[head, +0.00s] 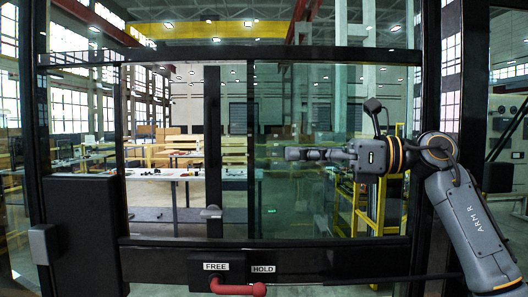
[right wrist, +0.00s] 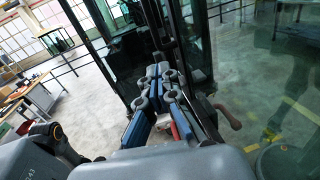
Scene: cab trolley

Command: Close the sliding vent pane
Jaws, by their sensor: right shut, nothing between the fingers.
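The vent window fills the middle of the head view. Its right half is green-tinted glass (head: 330,205), with a dark upright edge (head: 251,150) at its left. The left half looks clear and untinted. My right gripper (head: 290,154) is shut and empty, pointing left in front of the tinted glass; I cannot tell whether it touches. Its shut fingers (right wrist: 163,72) also show in the right wrist view. A red lever (head: 238,288) sits below the window, its knob under the HOLD label (head: 263,268), right of the FREE label (head: 216,266). My left gripper is not in view.
A dark upright bar (head: 212,130) with a grey piece (head: 211,212) stands within the left half of the window. A dark panel (head: 85,230) is at the lower left. Dark cab frame bars surround the glass. Tables and yellow railings lie beyond it.

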